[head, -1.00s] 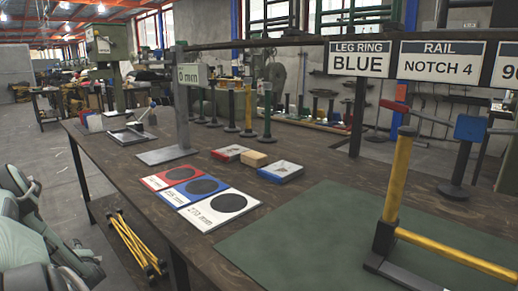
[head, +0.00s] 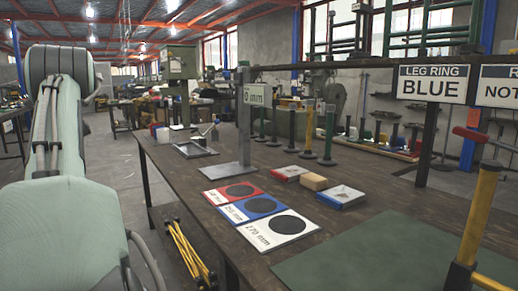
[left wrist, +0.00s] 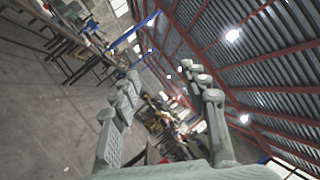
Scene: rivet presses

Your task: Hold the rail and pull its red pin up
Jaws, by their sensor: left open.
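A yellow upright bar (head: 478,218) with black fittings stands at the right edge of the head view, partly cut off. It may be part of the rail, but I cannot tell. A red bar (head: 482,137) shows near its top; I cannot tell whether it is the pin. My left arm rises at the left of the head view, away from the bench, with its gripper out of that view. In the left wrist view my left gripper (left wrist: 160,72) is open and empty, its fingers spread against the room and ceiling. My right gripper is not in view.
The dark workbench (head: 222,172) carries a green mat (head: 350,262), red, blue and white size cards (head: 262,207), small trays and a metal stand (head: 240,125). Yellow bars (head: 188,252) lie under the bench.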

